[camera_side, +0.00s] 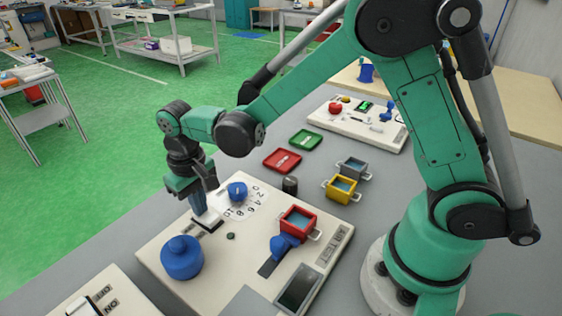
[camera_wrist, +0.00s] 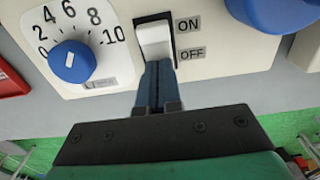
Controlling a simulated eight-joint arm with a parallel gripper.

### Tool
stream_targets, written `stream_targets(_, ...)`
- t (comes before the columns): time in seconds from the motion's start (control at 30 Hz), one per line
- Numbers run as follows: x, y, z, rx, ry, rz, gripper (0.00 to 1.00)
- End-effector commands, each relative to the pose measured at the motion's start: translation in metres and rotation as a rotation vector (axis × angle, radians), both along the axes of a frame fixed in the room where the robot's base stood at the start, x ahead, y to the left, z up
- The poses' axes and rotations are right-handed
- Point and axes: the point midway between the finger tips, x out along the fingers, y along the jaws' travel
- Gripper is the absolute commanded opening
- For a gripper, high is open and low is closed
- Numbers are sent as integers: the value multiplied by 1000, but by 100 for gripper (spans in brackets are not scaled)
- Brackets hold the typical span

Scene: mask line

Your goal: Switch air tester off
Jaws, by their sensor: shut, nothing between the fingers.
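The air tester is a cream panel (camera_side: 180,232) with a white rocker switch (camera_wrist: 154,38) in a dark frame. Beside the switch are an ON label (camera_wrist: 188,24) and an OFF label (camera_wrist: 191,53). My gripper (camera_wrist: 158,64) is shut and empty, its blue-grey fingertips at the OFF end of the rocker. They cover that end, and I cannot tell whether they press on it. In the side view my gripper (camera_side: 202,210) points down at the switch (camera_side: 208,219) on the panel's far edge.
Close to the switch are a blue dial (camera_wrist: 72,61) with a number scale and a large blue knob (camera_side: 182,258). A red container (camera_side: 298,222), a blue slider handle (camera_side: 284,245) and a dark screen (camera_side: 299,289) are on the panel. Another panel (camera_side: 352,125) stands behind.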

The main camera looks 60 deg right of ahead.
Motion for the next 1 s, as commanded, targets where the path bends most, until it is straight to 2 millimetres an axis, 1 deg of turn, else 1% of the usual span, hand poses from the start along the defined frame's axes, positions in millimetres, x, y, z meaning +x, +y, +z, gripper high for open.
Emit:
stream_targets(0.17,0,0,9,0,0,0,0)
stream_targets(0.8,0,0,65,0,0,0,0)
stream_targets(1.0,0,0,71,0,0,0,0)
